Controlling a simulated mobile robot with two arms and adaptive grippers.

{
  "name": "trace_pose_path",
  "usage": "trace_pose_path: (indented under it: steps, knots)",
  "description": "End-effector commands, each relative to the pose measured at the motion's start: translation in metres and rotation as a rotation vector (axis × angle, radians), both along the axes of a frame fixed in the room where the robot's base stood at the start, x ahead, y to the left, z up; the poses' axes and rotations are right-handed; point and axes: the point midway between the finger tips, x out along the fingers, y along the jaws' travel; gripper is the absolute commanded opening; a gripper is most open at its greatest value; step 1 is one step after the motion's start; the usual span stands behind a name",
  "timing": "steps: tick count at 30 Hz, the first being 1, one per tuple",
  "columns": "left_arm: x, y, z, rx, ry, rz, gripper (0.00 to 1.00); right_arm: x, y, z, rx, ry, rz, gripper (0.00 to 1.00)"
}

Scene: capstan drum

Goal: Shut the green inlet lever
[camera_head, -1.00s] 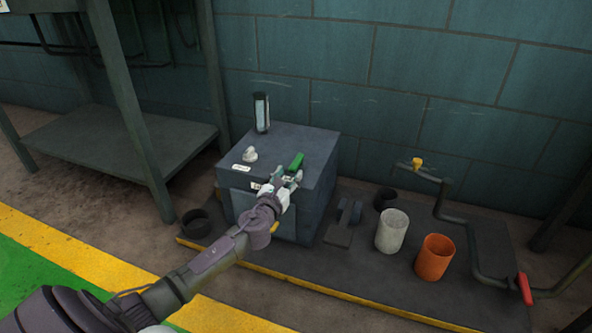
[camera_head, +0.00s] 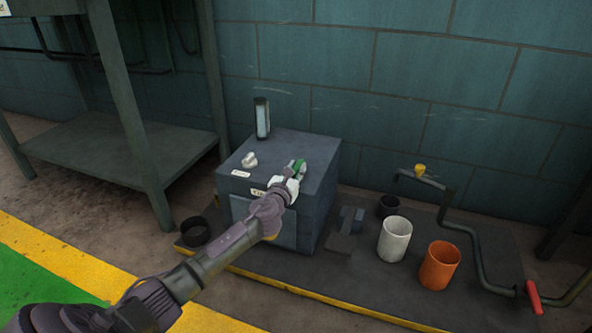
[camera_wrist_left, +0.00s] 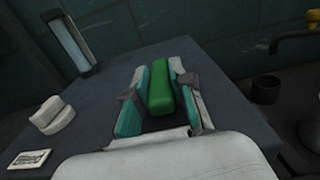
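The green inlet lever (camera_wrist_left: 161,88) is on the top of the dark grey box (camera_head: 318,152). In the head view the lever (camera_head: 299,167) is partly hidden by my left gripper (camera_head: 296,172). In the left wrist view my left gripper (camera_wrist_left: 160,92) has its two teal-padded fingers on either side of the lever. Dark gaps show between the pads and the lever's near part, so the fingers look open around it. Contact at the far end is unclear. My right gripper is in neither view.
A white knob (camera_head: 250,160) and a clear upright gauge (camera_head: 262,118) are also on the box. To the right are a white cup (camera_head: 394,239), an orange cup (camera_head: 439,266) and a pipe with a yellow tap (camera_head: 420,170) and red handle (camera_head: 534,297). A metal bench (camera_head: 120,150) stands left.

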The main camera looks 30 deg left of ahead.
Motion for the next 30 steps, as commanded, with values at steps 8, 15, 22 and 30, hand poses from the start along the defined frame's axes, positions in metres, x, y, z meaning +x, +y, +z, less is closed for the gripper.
trace_pose_path:
  steps: [8,15,22,30]
  knots:
    - [0.000,0.000,0.000,0.000,0.000,0.000,0.00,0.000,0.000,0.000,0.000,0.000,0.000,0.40]
    - [0.003,-0.006,0.003,-0.006,0.001,0.103,0.00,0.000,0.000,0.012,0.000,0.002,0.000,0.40]
    - [0.007,-0.013,0.001,-0.005,0.002,0.326,0.00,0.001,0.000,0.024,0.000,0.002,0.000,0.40]
    - [0.007,-0.014,0.001,0.001,-0.001,0.400,0.00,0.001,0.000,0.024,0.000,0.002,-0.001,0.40]
